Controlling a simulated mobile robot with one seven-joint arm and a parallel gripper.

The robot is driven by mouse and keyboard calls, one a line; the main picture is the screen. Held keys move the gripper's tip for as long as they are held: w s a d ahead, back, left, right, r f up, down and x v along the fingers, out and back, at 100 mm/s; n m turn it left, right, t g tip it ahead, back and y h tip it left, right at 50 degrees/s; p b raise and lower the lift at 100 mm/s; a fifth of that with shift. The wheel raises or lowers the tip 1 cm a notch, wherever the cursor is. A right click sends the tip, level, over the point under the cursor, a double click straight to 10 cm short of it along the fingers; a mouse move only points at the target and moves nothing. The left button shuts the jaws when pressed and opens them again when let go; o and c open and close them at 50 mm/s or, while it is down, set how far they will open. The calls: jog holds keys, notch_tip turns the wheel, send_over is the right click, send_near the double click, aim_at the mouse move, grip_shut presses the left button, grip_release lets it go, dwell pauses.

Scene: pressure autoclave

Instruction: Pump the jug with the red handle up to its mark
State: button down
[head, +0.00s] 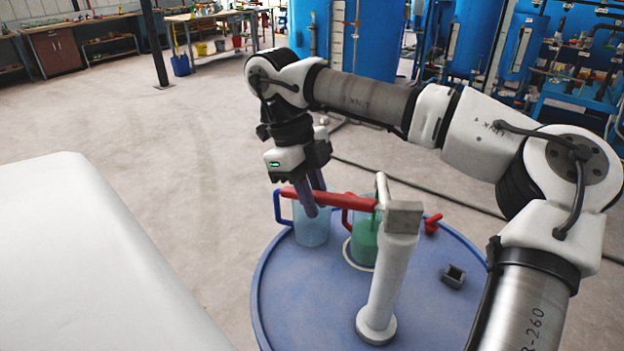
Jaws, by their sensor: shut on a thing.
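The jug with the red handle (363,243) stands on the blue round table, behind the pump post. It holds green liquid; its mark cannot be made out. A white hand pump (386,275) stands upright in front of it, with a red lever (345,202) reaching left, roughly level. The pump's pale spout (382,186) shows above the jug. My gripper (312,198) points down with its purple fingers shut on the lever's left end. A clear jug with a blue handle (312,232) stands left of the red-handled jug, partly hidden by fingers and lever.
The blue round table (290,318) carries a small dark grey block (454,276) and a small red item (432,224) at the right. A large white surface (90,270) fills the lower left. Blue tanks (370,35) stand behind. The floor at the left is clear.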

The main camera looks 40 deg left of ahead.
jog(key=shift+d+f+h, duration=0.1)
jog(key=shift+f+h, duration=0.2)
jog(key=shift+f, duration=0.2)
jog(key=c, duration=1.3)
grip_release()
jog(key=p+v, duration=0.1)
jog(key=v, duration=0.5)
jog(key=shift+s+r, duration=0.1)
jog(key=shift+r, duration=0.15)
jog(key=shift+a+r+p, duration=0.35)
jog(key=shift+r+p, duration=0.1)
jog(key=shift+p, duration=0.3)
